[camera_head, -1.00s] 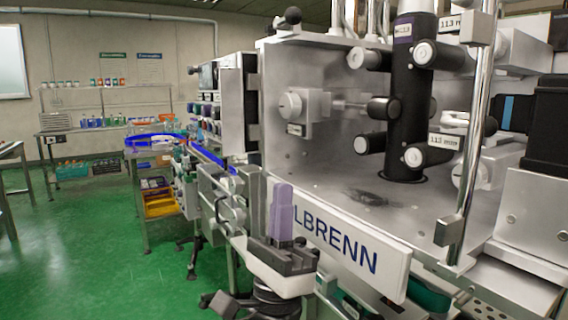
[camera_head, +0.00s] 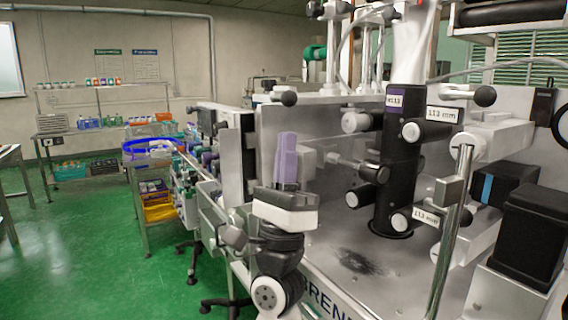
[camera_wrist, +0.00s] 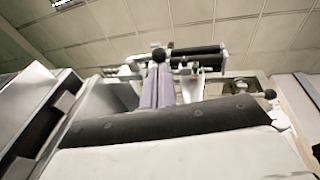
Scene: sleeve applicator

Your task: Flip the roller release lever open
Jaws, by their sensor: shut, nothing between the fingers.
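My gripper (camera_head: 287,138) has purple fingers that point upward and are shut with nothing between them. It stands in front of the machine's left side in the head view. A short arm with a black ball knob (camera_head: 290,98) sticks out at the machine's upper left, above my fingertips in the picture. A second black ball knob (camera_head: 484,96) is at the upper right. I cannot tell for sure which one belongs to the roller release lever. In the wrist view a black ball (camera_wrist: 158,54) shows right at the tips of my gripper (camera_wrist: 158,72); contact cannot be told.
A black vertical roller column (camera_head: 399,160) with several side knobs stands inside the metal machine. A chrome post (camera_head: 450,235) rises at the front right. Black boxes (camera_head: 528,235) sit at the far right. The green floor (camera_head: 90,250) to the left is mostly clear.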

